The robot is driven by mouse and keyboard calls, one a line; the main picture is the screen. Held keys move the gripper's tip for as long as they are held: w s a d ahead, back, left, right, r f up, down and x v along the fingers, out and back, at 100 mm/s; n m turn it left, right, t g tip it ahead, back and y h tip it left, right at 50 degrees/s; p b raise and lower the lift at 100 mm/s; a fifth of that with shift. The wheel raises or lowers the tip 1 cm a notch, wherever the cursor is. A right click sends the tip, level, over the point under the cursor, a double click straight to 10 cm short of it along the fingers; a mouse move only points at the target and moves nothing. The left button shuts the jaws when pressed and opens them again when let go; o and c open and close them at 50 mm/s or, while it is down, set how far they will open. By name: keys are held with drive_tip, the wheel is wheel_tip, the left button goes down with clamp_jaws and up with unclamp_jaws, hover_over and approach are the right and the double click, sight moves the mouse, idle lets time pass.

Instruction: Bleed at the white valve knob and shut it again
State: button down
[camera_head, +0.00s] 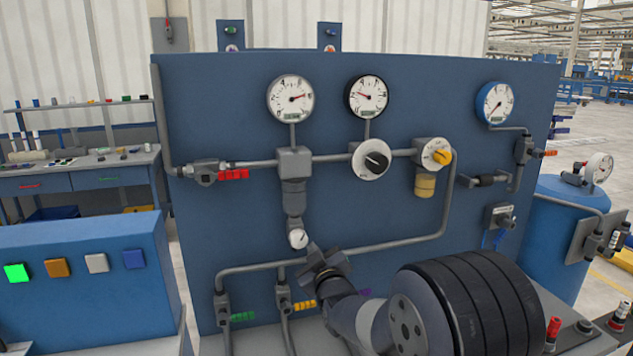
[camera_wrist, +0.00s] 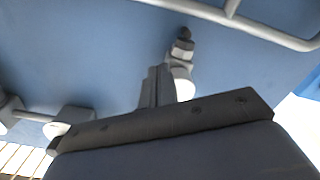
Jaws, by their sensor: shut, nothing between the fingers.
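The white valve knob (camera_head: 298,238) sits at the bottom of a dark grey bowl (camera_head: 295,198), under a grey block on the blue panel (camera_head: 400,220). The knob has a small dark pointer mark. My gripper (camera_head: 314,255) is just below and to the right of the knob in the head view, its fingers together and empty. I cannot tell whether it touches the knob. In the wrist view my gripper's shut fingers (camera_wrist: 157,86) partly cover a pale rounded part (camera_wrist: 183,85); I cannot tell whether this is the knob.
Above the knob are a white-faced gauge (camera_head: 290,99) and a black-rimmed gauge (camera_head: 368,97). A black knob on a white dial (camera_head: 374,161) and a yellow knob (camera_head: 442,156) are to the right. Grey pipe (camera_head: 390,244) runs below; valves with green (camera_head: 242,317) and yellow (camera_head: 304,306) handles stand lower.

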drive_tip(key=shift+a+r, duration=0.2)
idle(0.7)
drive_tip(key=shift+s+a+f+b, duration=0.15)
drive_tip(key=shift+a+f+b, duration=0.2)
drive_tip(key=shift+b, duration=1.25)
drive_tip(key=shift+s+a+f+b, duration=0.1)
drive_tip(key=shift+a+b, duration=0.3)
drive_tip(key=shift+b, duration=1.15)
drive_tip(key=shift+d+f+b, duration=0.15)
drive_tip(key=shift+f+b, duration=0.3)
drive_tip(key=shift+b, duration=0.3)
drive_tip(key=shift+b+v, duration=1.6)
drive_tip(key=shift+v, duration=1.35)
drive_tip(key=shift+d, duration=0.1)
